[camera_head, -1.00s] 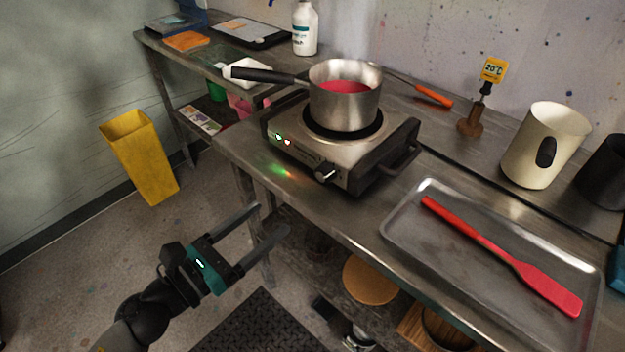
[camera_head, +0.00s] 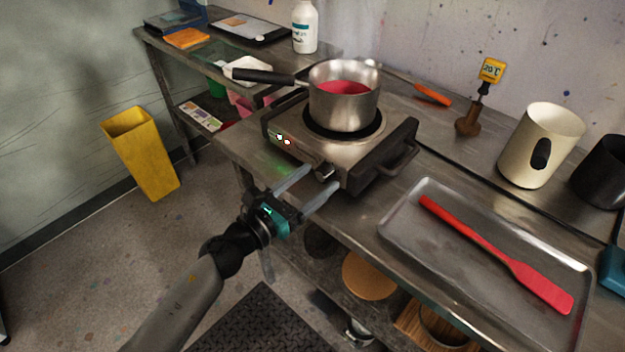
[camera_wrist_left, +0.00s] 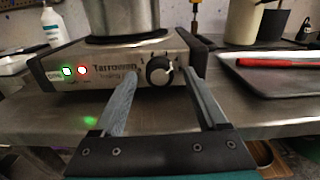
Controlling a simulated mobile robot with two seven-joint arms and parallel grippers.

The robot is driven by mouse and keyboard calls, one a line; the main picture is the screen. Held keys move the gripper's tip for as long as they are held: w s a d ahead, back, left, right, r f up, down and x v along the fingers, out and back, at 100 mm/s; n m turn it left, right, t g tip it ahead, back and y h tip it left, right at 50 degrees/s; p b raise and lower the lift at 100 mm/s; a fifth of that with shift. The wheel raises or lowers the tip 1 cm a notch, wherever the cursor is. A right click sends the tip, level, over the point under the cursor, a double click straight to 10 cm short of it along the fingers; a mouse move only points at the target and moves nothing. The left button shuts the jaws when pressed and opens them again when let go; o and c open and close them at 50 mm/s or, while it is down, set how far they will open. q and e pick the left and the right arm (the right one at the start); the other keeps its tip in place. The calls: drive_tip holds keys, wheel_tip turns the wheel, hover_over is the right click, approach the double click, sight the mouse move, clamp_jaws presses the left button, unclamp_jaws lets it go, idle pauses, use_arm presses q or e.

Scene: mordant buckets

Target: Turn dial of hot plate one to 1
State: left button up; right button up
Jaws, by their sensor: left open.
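The hot plate (camera_head: 300,152) stands on the metal bench with a steel pot (camera_head: 345,108) of red liquid on it. Its dial (camera_head: 324,171) is a dark knob on the front face, with a white mark. In the left wrist view the dial (camera_wrist_left: 158,70) sits between the fingers, beyond their tips, and I cannot tell whether they touch it. Two indicator lights, green and red, glow left of it. My left gripper (camera_head: 322,178) is open and empty, with its fingertips close in front of the dial. My right gripper is not in view.
A metal tray (camera_head: 392,232) with a red spatula (camera_head: 490,250) lies right of the hot plate. A cream pitcher (camera_head: 530,160) and a thermometer on a wooden stand (camera_head: 468,122) are behind it. The pot's handle (camera_head: 265,77) sticks out left. Floor in front is mostly free.

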use_arm(q)
drive_tip(key=shift+c, duration=0.2)
clamp_jaws()
idle(0.5)
